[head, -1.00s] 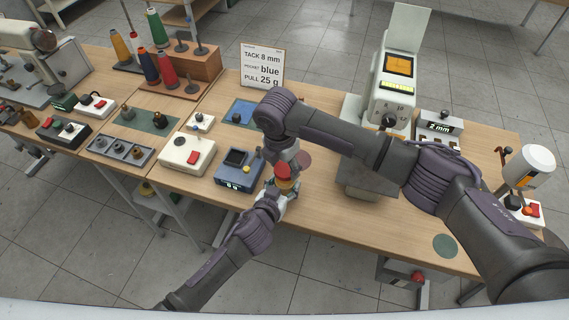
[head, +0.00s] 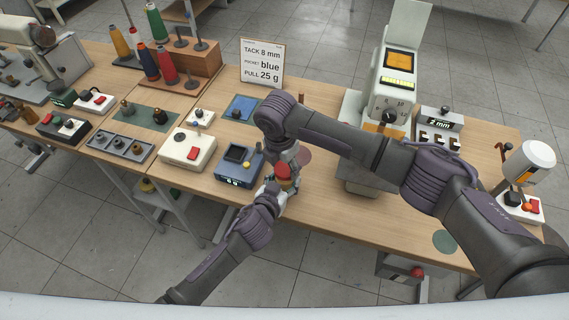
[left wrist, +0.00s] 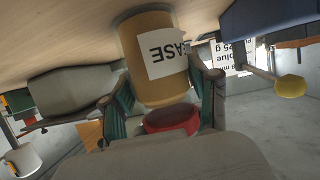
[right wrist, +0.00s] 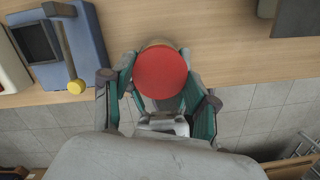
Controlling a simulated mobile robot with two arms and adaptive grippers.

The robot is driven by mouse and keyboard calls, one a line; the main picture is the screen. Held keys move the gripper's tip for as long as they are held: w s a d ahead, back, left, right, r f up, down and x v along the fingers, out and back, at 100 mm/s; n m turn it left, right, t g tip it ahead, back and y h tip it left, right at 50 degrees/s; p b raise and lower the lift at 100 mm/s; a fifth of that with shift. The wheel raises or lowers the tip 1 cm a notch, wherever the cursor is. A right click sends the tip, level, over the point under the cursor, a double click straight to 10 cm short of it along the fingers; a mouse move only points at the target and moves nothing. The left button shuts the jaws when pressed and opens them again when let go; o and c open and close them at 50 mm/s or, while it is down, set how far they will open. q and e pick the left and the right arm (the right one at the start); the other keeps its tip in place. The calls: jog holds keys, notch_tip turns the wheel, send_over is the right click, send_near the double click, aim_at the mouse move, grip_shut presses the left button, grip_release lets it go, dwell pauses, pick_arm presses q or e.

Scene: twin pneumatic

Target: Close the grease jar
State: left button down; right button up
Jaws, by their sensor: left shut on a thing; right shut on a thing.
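The grease jar (left wrist: 152,35) is amber with a white label, and its lettering appears upside down in the left wrist view. My left gripper (left wrist: 160,88) is shut on the jar's side. The red lid (right wrist: 160,74) is between the fingers of my right gripper (right wrist: 158,82), which is shut on it from above. In the head view the lid (head: 284,171) is over the jar (head: 287,184), close to it. Whether the lid is fully seated cannot be told. My right arm hides part of the scene behind the jar.
A blue device (head: 236,172) with a small screen and a yellow-tipped lever stands left of the jar. A white machine (head: 392,95) stands to the right. A dark red disc (head: 303,157) lies behind the jar. The front right of the wooden table is mostly clear.

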jog(key=shift+f, duration=0.45)
